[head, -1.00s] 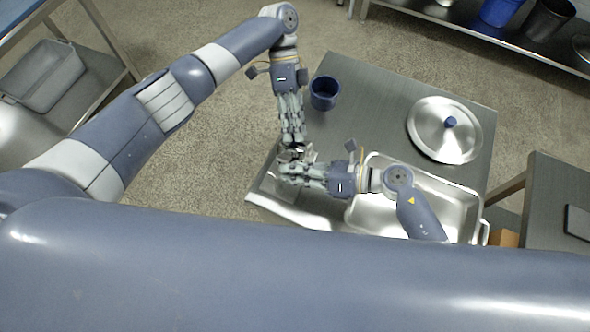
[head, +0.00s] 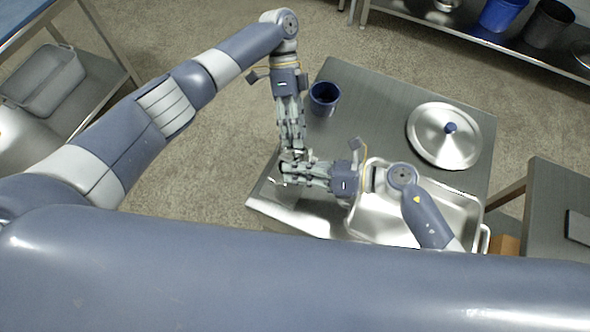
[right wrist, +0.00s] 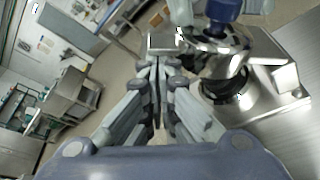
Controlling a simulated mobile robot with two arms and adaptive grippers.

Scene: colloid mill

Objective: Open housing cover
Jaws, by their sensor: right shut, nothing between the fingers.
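The mill shows in the right wrist view as a shiny steel body (right wrist: 225,65) with a dark ring below it and a blue part on top. I cannot tell its housing cover apart from the rest, or whether it is open. In the head view my grippers hide most of this spot. My left gripper (head: 294,154) points down the picture, its fingertips close to my right fingers; its jaws are too small to judge. My right gripper (head: 284,176) points left. In the right wrist view (right wrist: 158,115) its fingers are together and empty, beside the steel body.
On the steel table (head: 375,110) stand a blue cup (head: 323,92), a round steel lid with a blue knob (head: 445,145), and a steel tray (head: 470,205) beneath my right arm. A shelf with blue and dark buckets (head: 500,12) lies at top right. The table's middle is clear.

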